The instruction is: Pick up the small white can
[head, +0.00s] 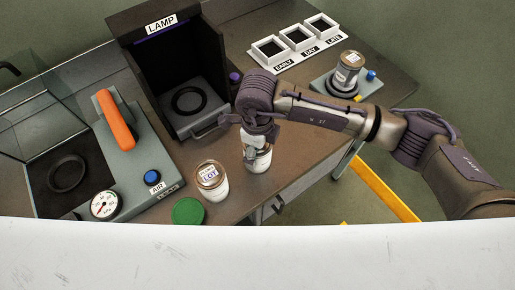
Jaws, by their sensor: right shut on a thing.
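My right gripper (258,140) reaches in from the right, over the front part of the table. It points down and is shut on the small white can (257,160), around its upper part. The fingers hide the can's top. The can is upright, and I cannot tell whether its base touches the table. My left gripper is not in view.
A labelled jar (212,181) and a green disc (188,211) are left of the can, near the table's front edge.

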